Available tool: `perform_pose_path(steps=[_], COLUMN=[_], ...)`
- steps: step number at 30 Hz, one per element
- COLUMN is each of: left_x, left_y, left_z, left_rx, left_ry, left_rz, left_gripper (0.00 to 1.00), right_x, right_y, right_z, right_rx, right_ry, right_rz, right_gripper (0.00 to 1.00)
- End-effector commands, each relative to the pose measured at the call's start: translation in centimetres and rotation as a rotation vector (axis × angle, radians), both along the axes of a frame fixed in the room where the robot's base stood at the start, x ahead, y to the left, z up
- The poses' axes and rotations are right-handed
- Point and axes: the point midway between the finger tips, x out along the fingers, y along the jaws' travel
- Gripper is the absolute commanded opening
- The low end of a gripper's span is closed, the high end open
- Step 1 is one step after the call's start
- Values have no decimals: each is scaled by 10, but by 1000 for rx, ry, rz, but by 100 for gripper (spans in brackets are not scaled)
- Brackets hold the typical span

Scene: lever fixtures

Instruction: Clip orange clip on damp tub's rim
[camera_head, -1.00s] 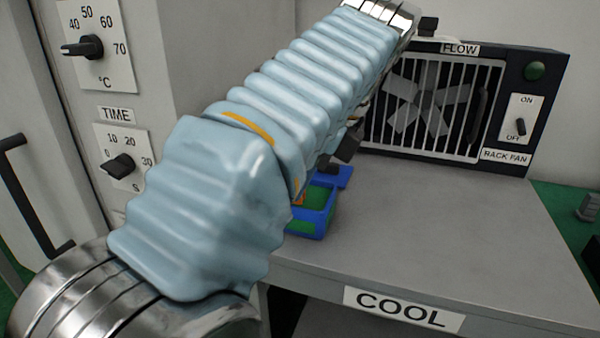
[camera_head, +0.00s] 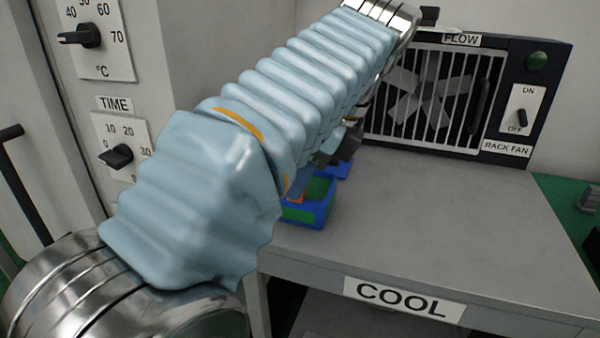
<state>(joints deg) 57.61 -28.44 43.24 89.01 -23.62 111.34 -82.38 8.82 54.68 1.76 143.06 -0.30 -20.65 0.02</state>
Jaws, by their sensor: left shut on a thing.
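The blue and green tub (camera_head: 318,213) stands on the grey bench, left of its middle, partly hidden behind my left arm. A small bit of orange, the orange clip (camera_head: 297,198), shows at the tub's left side by the rim; I cannot tell whether it sits on the rim. My left gripper (camera_head: 318,166) points down over the tub, behind my sleeved arm. Its dark parts show, but its fingertips are mostly hidden; it is shut, apparently on the orange clip. My right gripper is not in view.
A rack fan (camera_head: 440,95) with a switch panel stands at the back of the bench (camera_head: 440,220). The bench right of the tub is clear, up to its front edge with the COOL label (camera_head: 405,297). A cabinet with dials (camera_head: 115,157) stands at the left.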

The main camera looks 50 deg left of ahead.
Motion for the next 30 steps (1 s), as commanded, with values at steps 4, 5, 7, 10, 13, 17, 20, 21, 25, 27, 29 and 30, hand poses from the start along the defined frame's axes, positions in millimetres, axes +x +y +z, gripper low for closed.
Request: perform_pose_path(steps=[4,5,7,10,13,17,20,21,25,27,29,30], left_x=[0,0,0,0,0,0,0,0,0,0,0,0], left_y=[0,0,0,0,0,0,0,0,0,0,0,0], left_z=[0,-1,-2,-5,-8,-12,-12,-12,-12,-12,-12,-12], left_rx=[0,0,0,-1,-1,0,0,0,0,0,0,0], left_ry=[0,0,0,1,1,0,1,0,0,0,0,0], left_rz=[0,0,-1,-1,-1,0,0,1,0,0,0,0], left_gripper=[0,0,0,0,0,0,0,0,22,32,42,47], right_x=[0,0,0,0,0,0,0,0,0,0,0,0], right_y=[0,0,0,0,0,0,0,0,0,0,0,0], right_z=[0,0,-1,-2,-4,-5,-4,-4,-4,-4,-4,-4], right_rx=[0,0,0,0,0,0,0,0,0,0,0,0], right_ry=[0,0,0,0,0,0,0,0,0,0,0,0], right_rz=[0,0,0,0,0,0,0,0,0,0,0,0], right_gripper=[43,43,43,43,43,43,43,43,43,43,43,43])
